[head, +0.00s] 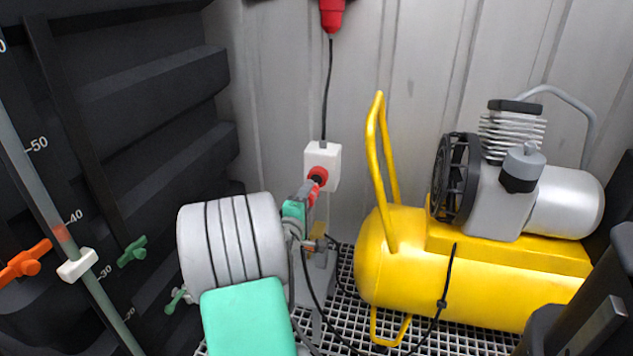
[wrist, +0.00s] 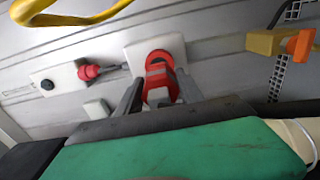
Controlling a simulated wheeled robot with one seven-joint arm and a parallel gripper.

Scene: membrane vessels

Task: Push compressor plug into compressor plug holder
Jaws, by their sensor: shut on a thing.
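The compressor plug (head: 311,197) is red with grey parts, and my gripper (head: 313,192) is shut on it. In the wrist view the plug (wrist: 159,84) sits between the two grey fingers of my gripper (wrist: 159,94). The compressor plug holder is a white wall box (head: 331,156) with a round red socket (head: 319,174). In the wrist view the red socket (wrist: 159,56) is straight beyond the plug, roughly in line with it. The plug's front end overlaps the socket in both views, so I cannot tell how deep it sits.
The yellow compressor (head: 470,275) stands right of my arm, its handle (head: 373,150) rising near the holder. A red connector (head: 331,16) hangs above, with a black cable running down to the box. Dark ribbed panels (head: 150,95) stand at left. Black cables hang below my gripper over the grating (head: 345,325).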

